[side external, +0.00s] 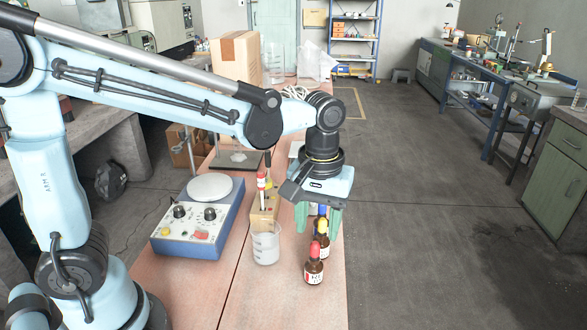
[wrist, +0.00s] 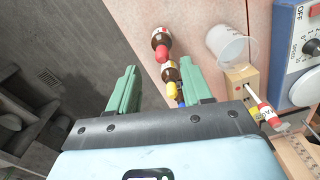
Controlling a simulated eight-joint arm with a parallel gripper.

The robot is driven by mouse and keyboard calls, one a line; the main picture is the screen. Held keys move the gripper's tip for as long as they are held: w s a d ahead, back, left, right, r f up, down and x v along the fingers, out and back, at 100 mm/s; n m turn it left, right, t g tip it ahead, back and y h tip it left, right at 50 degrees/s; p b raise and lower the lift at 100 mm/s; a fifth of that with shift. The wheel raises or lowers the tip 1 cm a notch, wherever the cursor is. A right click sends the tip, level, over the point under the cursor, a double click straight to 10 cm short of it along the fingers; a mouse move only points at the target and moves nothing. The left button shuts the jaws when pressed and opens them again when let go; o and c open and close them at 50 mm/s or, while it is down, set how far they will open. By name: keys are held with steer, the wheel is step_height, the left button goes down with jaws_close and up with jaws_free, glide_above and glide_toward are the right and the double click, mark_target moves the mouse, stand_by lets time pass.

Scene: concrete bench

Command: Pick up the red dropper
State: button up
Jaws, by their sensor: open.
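A brown bottle with a red dropper top (side external: 314,268) stands upright nearest the front of the bench's right side. It also shows in the wrist view (wrist: 160,38), beyond my fingertips. Behind it stand a brown bottle with a yellow top (side external: 322,242) and one with a blue top, partly hidden by my gripper (side external: 319,222). My gripper is open and points down over the row. In the wrist view, the yellow-topped bottle (wrist: 170,74) shows between the fingers (wrist: 160,70). A separate red-and-white item (side external: 262,181) stands in a wooden block.
A clear beaker (side external: 266,247) stands left of the bottles, by the wooden block (side external: 263,219). A blue device with a round plate (side external: 199,220) sits farther left. The bottles stand near the bench's right edge. Bare bench (side external: 285,305) lies in front.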

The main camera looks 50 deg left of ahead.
mark_target(316, 242)
steer(key=shift+w+a+f, duration=0.1)
steer(key=shift+f, duration=1.4)
steer(key=shift+a+f, duration=0.1)
steer(key=shift+f, duration=1.4)
steer(key=c, duration=0.7)
